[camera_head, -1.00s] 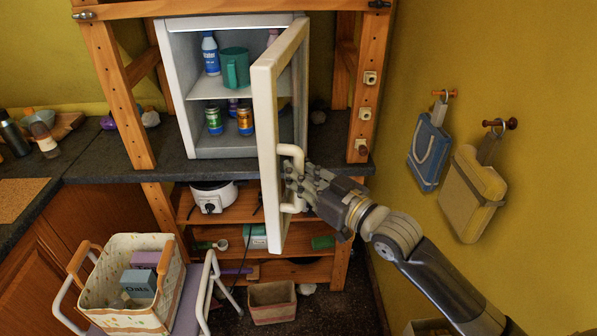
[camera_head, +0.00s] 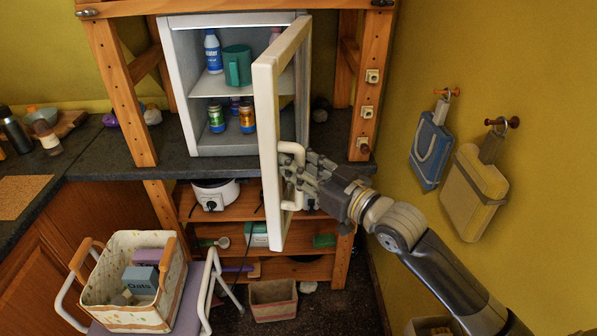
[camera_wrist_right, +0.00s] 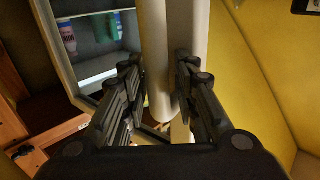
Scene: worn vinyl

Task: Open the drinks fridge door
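The drinks fridge (camera_head: 178,88) stands on the dark counter inside a wooden frame. Its white door (camera_head: 267,150) is swung well open toward me, hinged at the right, and the lit shelves show. My right gripper (camera_head: 294,176) is at the white bar handle (camera_head: 298,148) on the door's outer face. In the right wrist view, its fingers (camera_wrist_right: 157,72) lie close on both sides of the handle (camera_wrist_right: 155,45) and look shut on it. My left gripper is not in view.
Inside the fridge are a green mug (camera_head: 237,66), a blue bottle (camera_head: 212,52) and cans (camera_head: 247,118). A basket (camera_head: 128,270) on a stool stands front left.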

